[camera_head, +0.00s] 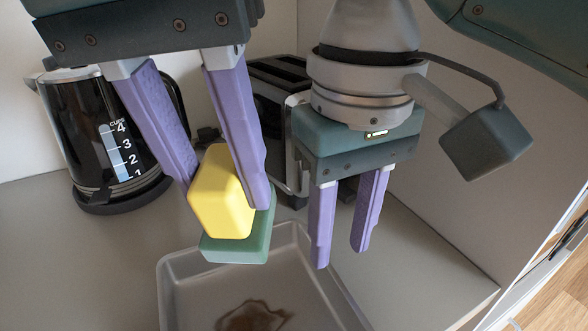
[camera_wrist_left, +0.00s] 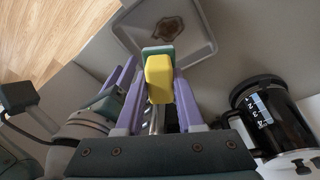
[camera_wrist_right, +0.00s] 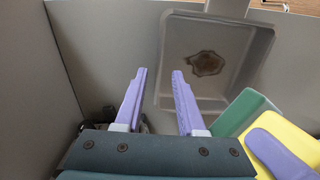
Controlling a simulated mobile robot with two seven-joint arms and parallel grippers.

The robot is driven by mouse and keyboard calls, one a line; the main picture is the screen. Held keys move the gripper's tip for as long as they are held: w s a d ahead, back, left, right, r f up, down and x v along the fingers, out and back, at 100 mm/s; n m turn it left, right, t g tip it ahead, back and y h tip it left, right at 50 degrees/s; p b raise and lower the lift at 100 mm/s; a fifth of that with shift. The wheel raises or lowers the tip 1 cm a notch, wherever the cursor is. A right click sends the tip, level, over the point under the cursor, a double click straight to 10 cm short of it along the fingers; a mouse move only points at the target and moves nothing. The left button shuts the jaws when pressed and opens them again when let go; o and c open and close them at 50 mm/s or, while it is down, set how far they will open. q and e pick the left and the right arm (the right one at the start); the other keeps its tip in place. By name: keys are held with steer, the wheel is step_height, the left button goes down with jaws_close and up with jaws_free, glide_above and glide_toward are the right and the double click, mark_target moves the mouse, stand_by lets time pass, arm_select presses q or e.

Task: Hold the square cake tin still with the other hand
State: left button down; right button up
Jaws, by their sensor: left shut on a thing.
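The square cake tin (camera_head: 173,289) is grey with a brown stain on its floor and sits on the counter; it also shows in the left wrist view (camera_wrist_left: 205,50) and the right wrist view (camera_wrist_right: 180,62). My left gripper (camera_head: 226,199) is shut on a yellow and green sponge (camera_head: 220,196), held above the tin's far left part. My right gripper (camera_head: 341,257) is open and empty, above and near the tin's far right corner. Its fingers point down and appear apart from the tin.
A black and steel kettle (camera_head: 95,135) stands at the back left. A black toaster (camera_head: 284,76) stands behind the grippers, partly hidden. A light wall (camera_head: 460,215) bounds the counter on the right. The counter left of the tin (camera_head: 70,265) is clear.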

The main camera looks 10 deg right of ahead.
mark_target(335, 278)
step_height(335, 278, down, 7)
steer(key=shift+f, duration=0.1)
stand_by(0.3)
jaws_close()
stand_by(4.2)
arm_select(q)
steer(key=shift+g+y, duration=0.8)
steer(key=f, duration=0.4)
steer(key=a+f, duration=0.1)
steer(key=f, duration=0.2)
steer(key=shift+w+f, duration=0.1)
steer(key=shift+w, duration=0.05)
